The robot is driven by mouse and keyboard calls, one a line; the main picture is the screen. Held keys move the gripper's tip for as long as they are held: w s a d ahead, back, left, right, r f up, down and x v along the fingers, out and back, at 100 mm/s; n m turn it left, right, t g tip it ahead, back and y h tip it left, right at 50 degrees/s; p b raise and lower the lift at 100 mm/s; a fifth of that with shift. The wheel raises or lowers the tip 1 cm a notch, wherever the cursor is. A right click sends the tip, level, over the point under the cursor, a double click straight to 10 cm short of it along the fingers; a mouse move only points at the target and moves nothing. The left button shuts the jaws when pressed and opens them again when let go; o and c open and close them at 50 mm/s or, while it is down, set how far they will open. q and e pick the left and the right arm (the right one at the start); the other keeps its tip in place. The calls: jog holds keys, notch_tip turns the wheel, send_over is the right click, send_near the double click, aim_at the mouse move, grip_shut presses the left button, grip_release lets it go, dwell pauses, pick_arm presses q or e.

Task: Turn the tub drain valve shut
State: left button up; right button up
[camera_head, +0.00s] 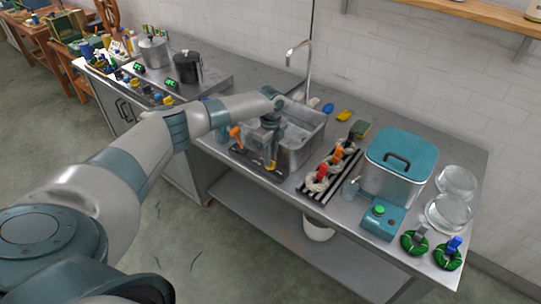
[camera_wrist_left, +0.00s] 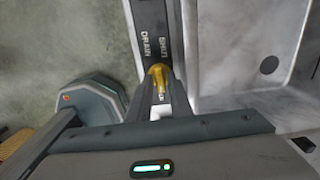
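The metal tub (camera_head: 303,152) stands on the steel bench, and its wall also shows in the left wrist view (camera_wrist_left: 215,60). A dark plate (camera_head: 243,157) lies at its front side; in the left wrist view a dark strip (camera_wrist_left: 157,20) carries the word DRAIN. A brass-yellow valve part (camera_wrist_left: 159,76) lies on that strip, and yellow shows low by the tub in the head view (camera_head: 271,165). My left gripper (camera_head: 269,148) points down over it, its fingers (camera_wrist_left: 160,95) beside the valve part. Whether they grip it is unclear. My right gripper is out of view.
An orange-handled item (camera_head: 235,131) stands left of my gripper, close by. A tap (camera_head: 308,65) rises behind the tub. A rack with wool skeins (camera_head: 321,174), a teal-lidded box (camera_head: 402,155) and a green-button box (camera_head: 382,217) stand to the right. Pots (camera_head: 187,67) stand left.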

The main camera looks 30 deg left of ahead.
pick_arm(q)
jog(key=shift+f, duration=0.15)
grip_shut()
